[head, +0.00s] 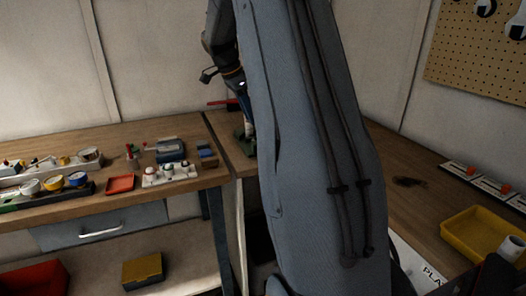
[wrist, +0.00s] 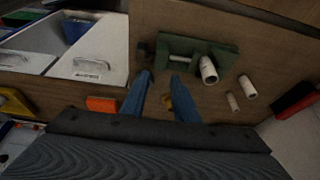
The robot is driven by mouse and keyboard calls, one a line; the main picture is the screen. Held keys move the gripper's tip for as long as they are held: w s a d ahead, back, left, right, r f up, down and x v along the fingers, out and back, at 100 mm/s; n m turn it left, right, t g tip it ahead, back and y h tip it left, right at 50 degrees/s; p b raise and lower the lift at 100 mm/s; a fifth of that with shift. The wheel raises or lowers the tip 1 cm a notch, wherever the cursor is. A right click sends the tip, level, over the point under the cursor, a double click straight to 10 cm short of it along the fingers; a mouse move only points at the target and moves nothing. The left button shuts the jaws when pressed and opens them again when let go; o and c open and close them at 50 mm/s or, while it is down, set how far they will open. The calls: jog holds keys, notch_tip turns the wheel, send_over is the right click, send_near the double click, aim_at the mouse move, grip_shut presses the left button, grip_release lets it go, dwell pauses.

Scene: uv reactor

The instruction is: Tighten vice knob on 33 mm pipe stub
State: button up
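The green vice (wrist: 222,50) lies ahead of my gripper in the wrist view, with a metal bar and a dark knob (wrist: 142,51) at its left end. A white pipe stub (wrist: 208,71) is at the vice's right part; I cannot tell whether the jaws hold it. My gripper (wrist: 163,76) has its two blue fingers apart, with nothing seen between the tips. The left fingertip is near the knob, apparently short of it. In the head view the green vice (head: 246,141) shows beside my arm, which hides much of it.
Two smaller white stubs, one short (wrist: 232,101) and one longer (wrist: 248,87), stand right of the vice. A red object (wrist: 293,97) is at the far right. A yellow tray (head: 470,238) is on the right bench, a red tray (head: 120,184) on the left.

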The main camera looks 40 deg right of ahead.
jog(key=shift+v, duration=1.55)
jog(key=shift+a+f, duration=0.1)
